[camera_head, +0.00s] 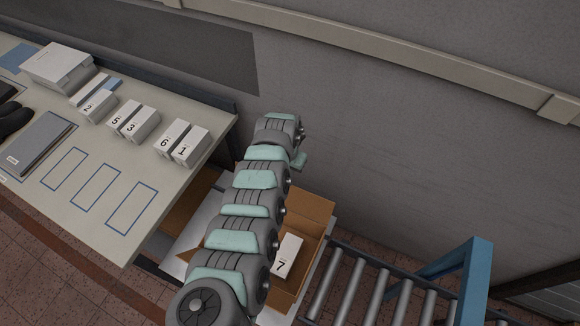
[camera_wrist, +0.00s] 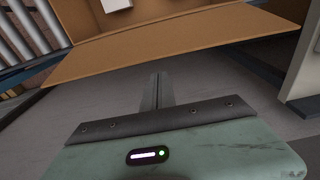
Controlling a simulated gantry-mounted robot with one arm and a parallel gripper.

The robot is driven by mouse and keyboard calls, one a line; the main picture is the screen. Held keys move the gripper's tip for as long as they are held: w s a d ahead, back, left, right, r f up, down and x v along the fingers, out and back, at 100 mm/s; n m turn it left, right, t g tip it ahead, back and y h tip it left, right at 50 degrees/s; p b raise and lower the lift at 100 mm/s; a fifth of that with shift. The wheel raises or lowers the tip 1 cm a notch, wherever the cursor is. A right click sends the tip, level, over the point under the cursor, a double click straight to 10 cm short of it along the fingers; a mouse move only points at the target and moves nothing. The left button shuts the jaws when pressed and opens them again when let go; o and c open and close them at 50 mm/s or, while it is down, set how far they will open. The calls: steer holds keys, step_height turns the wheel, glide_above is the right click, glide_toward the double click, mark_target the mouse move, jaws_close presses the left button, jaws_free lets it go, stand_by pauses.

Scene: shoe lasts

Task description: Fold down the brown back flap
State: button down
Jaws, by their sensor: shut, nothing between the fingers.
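The open brown cardboard box (camera_head: 288,295) stands below my arm. Its brown back flap (camera_head: 308,205) stands up at the wall side of the opening in the head view. The flap fills the upper part of the wrist view as a wide brown panel (camera_wrist: 170,47). My gripper (camera_wrist: 157,80) is shut and empty, its fingertips close to the flap's outer edge on the wall side. I cannot tell whether they touch it. In the head view my gripper's fingers are hidden; only its teal housing shows past the wrist.
A white box marked 7 (camera_head: 288,255) lies inside the brown box. A roller conveyor (camera_head: 375,290) with a blue post (camera_head: 472,280) is at right. A table (camera_head: 85,205) with several numbered white boxes is at left. The grey wall (camera_head: 400,130) stands close behind.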

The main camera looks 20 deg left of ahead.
steer(key=shift+s+a+r+p, duration=0.1)
steer(key=shift+s+r+p, duration=0.1)
steer(key=shift+s+p, duration=0.25)
steer(key=shift+s+r+p, duration=0.15)
steer(key=shift+s+p, duration=0.1)
steer(key=shift+s, duration=0.25)
steer(key=shift+s, duration=0.1)
steer(key=shift+s+a, duration=0.1)
